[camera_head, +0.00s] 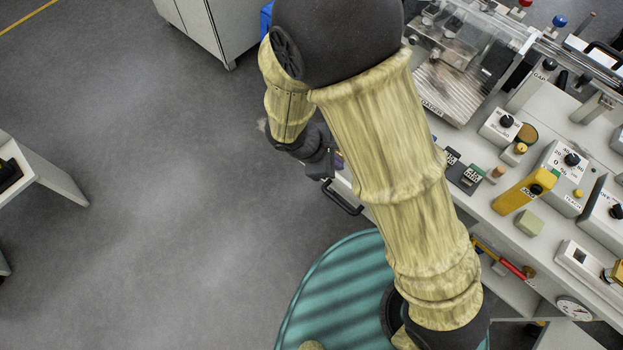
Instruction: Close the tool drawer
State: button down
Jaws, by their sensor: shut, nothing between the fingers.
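A black bar handle (343,198) shows just left of my arm, on a pale front edge at the bench's left side. I take it for the tool drawer's handle, but my arm hides most of what is behind it. My gripper (325,168) is dark, shut and empty, just above the handle in the picture. Whether it touches the handle or the front cannot be told. How far the drawer stands open is hidden.
A workbench (480,208) with labelled control boxes and a yellow block (525,192) fills the right. A red-handled tool (505,262) lies lower, beside the bench edge. A white cabinet (200,25) stands at the top.

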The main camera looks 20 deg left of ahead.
jog(key=s+a+f+n+t+y+b, duration=0.1)
jog(key=s+a+f+n+t+b, duration=0.3)
jog(key=s+a+f+n, duration=0.3)
jog(key=a+f+n+t, duration=0.1)
jog(key=a+f+n, duration=0.2)
jog(key=a+f, duration=0.1)
jog(key=shift+a+y, duration=0.15)
jog(key=shift+y, duration=0.15)
jog(key=shift+f, duration=0.1)
jog(key=w+d+r+x, duration=0.1)
jog(key=r+x, duration=0.1)
jog(key=x, duration=1)
jog(key=shift+w+f, duration=0.25)
jog(key=shift+w, duration=0.35)
jog(key=shift+w, duration=0.15)
